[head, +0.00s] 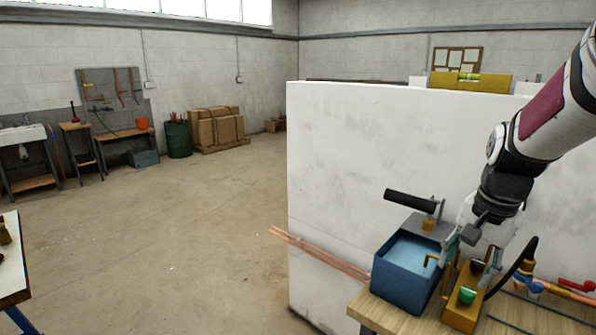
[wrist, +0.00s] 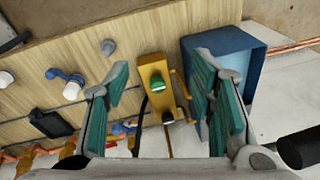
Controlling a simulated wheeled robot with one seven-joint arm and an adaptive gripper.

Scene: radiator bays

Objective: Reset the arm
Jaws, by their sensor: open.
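My gripper (wrist: 160,100) is open in the wrist view, with its two teal-padded fingers spread apart and nothing between the pads. Below and between them is a yellow block with a green button (wrist: 156,82) on the wooden bench top (wrist: 105,50). In the head view my gripper (head: 462,240) is at the right, low over the bench, beside the blue open-topped box (head: 400,290). The yellow block (head: 463,312) stands in front of it there. Whether a finger touches the box or block cannot be told.
A white wall (head: 350,180) stands behind the bench. Copper pipes (head: 320,255) run along it, and a black-handled tool (head: 410,200) is by the box. Red and blue valve handles (head: 575,286) are at the right. The floor (head: 180,240) on the left is clear.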

